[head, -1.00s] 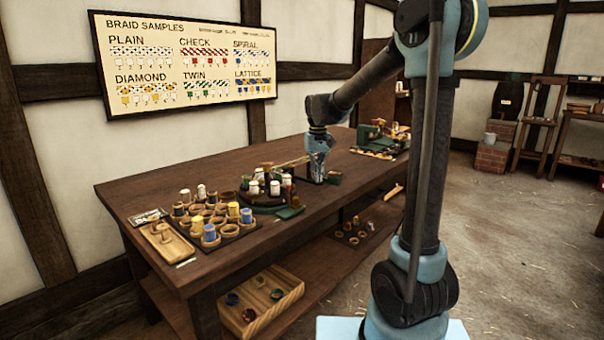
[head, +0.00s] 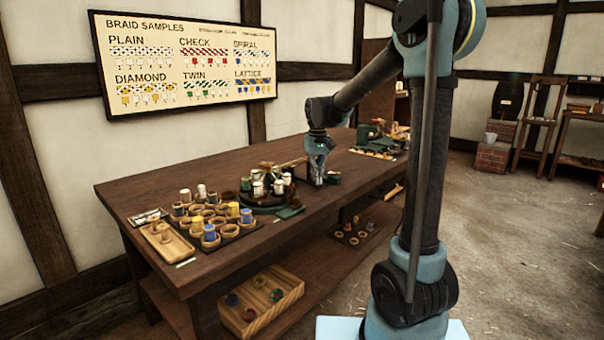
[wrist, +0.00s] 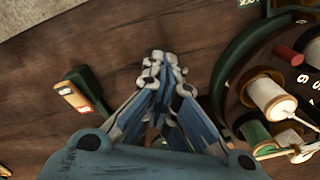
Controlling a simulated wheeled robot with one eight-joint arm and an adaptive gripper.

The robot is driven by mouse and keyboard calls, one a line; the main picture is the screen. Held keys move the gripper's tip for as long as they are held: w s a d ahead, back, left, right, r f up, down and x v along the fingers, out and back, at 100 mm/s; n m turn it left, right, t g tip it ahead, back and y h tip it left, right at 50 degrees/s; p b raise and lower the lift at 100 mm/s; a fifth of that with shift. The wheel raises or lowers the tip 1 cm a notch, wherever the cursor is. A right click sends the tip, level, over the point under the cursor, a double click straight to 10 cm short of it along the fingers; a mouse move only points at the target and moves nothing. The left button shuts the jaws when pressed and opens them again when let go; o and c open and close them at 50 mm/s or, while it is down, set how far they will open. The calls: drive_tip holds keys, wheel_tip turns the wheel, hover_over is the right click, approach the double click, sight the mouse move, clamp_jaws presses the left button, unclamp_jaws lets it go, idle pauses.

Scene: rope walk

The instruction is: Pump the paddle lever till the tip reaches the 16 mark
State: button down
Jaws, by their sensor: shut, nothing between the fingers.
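A round green braiding stand (head: 262,208) with a dark disc of thread bobbins (head: 279,187) stands on the bench. A flat green piece (head: 290,212), possibly the paddle lever, sticks out at its front. In the wrist view, the stand's green rim (wrist: 232,75) and a white bobbin (wrist: 270,97) are at the right. My gripper (head: 317,183) is just right of the stand, pointing down. In the wrist view my gripper (wrist: 163,62) has its fingers together, empty, over bare wood and apart from the rim. The tip and the 16 mark cannot be made out.
A small green block with coloured labels (wrist: 74,97) lies on my gripper's other side. A bobbin rack (head: 245,229) and a wooden tray (head: 168,245) are at the bench's left end. More green gear (head: 370,133) stands farther back. The bench (head: 150,195) is bare at the back left.

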idle(0.5)
drive_tip(key=shift+w+a+r, duration=0.1)
drive_tip(key=shift+r, duration=1.5)
drive_tip(key=shift+w+a+r, duration=0.1)
drive_tip(key=shift+r, duration=1.45)
drive_tip(key=shift+d+f, duration=0.1)
drive_tip(key=shift+f, duration=0.35)
drive_tip(key=shift+s+f, duration=0.1)
drive_tip(key=shift+f, duration=0.25)
